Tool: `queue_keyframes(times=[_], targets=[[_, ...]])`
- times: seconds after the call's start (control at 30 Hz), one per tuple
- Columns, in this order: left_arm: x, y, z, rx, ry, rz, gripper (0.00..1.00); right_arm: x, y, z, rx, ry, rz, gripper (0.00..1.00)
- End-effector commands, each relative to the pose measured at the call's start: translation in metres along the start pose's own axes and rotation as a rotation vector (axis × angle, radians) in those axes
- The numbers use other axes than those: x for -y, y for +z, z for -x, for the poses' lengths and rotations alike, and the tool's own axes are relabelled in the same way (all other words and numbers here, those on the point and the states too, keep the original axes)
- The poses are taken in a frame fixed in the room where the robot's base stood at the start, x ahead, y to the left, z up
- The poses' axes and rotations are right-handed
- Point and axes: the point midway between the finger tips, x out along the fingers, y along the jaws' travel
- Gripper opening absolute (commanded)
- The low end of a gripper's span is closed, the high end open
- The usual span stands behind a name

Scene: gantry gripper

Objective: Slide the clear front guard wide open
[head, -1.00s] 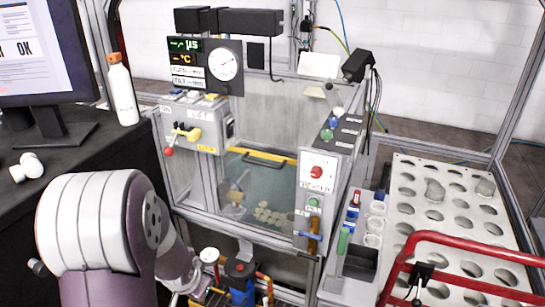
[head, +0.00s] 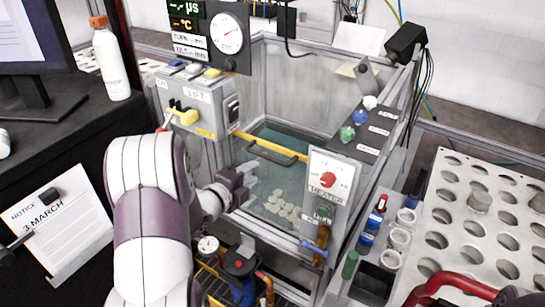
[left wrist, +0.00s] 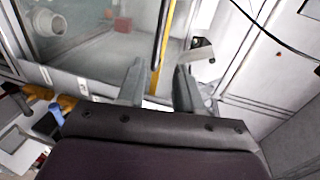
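The clear front guard (head: 255,168) shows as a see-through panel on the front of the grey-framed tank, with a yellow strip (head: 262,148) along its top edge. A dark handle (head: 273,153) is on the strip. In the left wrist view the yellow strip (left wrist: 162,48) runs upright beyond the fingers. My left gripper (head: 240,182) is just in front of the panel, below the strip. My right gripper is not in view.
The LIFT box (head: 197,100) with a yellow lever is left of the guard. The HEATER box (head: 327,182) is right of it. Pipes and a blue fitting (head: 242,290) lie below. A perforated tray (head: 465,225) and red tubing (head: 450,288) are at the right.

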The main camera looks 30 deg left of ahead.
Motion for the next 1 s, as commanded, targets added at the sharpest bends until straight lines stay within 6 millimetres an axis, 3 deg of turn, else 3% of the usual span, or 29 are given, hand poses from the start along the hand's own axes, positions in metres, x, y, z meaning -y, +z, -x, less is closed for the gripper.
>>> queue_keyframes(times=[0.2, 0.4, 0.6, 0.83, 0.93, 1.0], targets=[[0.0, -0.002, -0.057, -0.004, 0.003, 0.002, 0.35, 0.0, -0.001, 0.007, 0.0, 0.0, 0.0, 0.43], [0.0, -0.001, -0.091, -0.001, 0.002, 0.003, 0.35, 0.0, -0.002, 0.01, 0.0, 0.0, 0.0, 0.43], [0.0, 0.0, -0.104, 0.001, 0.002, 0.004, 0.35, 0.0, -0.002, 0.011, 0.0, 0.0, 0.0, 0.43], [-0.001, 0.0, -0.105, 0.001, 0.002, 0.004, 0.35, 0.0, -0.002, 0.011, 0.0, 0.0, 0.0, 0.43], [-0.001, 0.0, -0.105, 0.001, 0.002, 0.004, 0.03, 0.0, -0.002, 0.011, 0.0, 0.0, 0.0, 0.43], [-0.001, 0.0, -0.105, 0.001, 0.002, 0.004, 0.0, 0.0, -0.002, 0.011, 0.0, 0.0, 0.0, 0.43]])
